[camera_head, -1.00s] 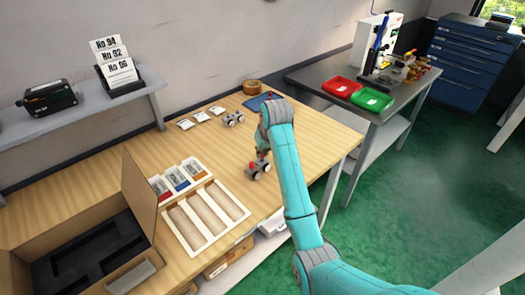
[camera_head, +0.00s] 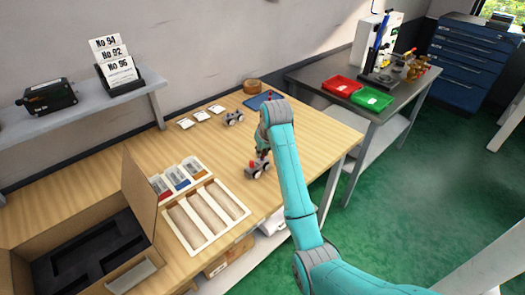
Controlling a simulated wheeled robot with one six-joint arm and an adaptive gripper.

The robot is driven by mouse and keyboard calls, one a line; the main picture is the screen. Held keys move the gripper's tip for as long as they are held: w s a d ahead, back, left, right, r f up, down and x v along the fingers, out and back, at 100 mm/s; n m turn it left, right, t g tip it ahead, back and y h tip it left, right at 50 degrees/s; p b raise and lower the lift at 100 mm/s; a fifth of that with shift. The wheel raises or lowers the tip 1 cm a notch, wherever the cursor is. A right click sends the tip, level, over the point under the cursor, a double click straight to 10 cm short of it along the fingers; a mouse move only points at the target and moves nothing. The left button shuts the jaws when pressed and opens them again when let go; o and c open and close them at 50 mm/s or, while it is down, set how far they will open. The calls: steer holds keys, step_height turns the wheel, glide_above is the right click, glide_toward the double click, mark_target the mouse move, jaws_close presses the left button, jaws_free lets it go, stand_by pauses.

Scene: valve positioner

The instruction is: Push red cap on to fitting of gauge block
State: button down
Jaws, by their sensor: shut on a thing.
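The gauge block (camera_head: 259,173), a small grey piece with round pale gauge faces, sits on the wooden bench right of the pale divided tray. A small red cap (camera_head: 251,163) shows at its upper left. My gripper (camera_head: 262,153) points down right over the block, close to or touching it. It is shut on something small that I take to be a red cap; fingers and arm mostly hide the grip. I cannot tell how the cap sits on the fitting. A second similar grey block (camera_head: 234,118) stands farther back on the bench.
The pale tray (camera_head: 208,213), small parts bins (camera_head: 180,178) and an open cardboard box (camera_head: 140,200) lie left. Small white packets (camera_head: 202,115), a blue mat (camera_head: 257,101) and a tape roll (camera_head: 251,86) are behind. Bare bench lies between the bins and block.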

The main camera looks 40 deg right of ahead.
steer(key=shift+f, duration=0.45)
steer(key=c, duration=1.1)
jaws_free()
steer(key=shift+o, duration=0.2)
steer(key=v, duration=0.7)
steer(key=shift+r, duration=0.15)
steer(key=shift+s, duration=0.1)
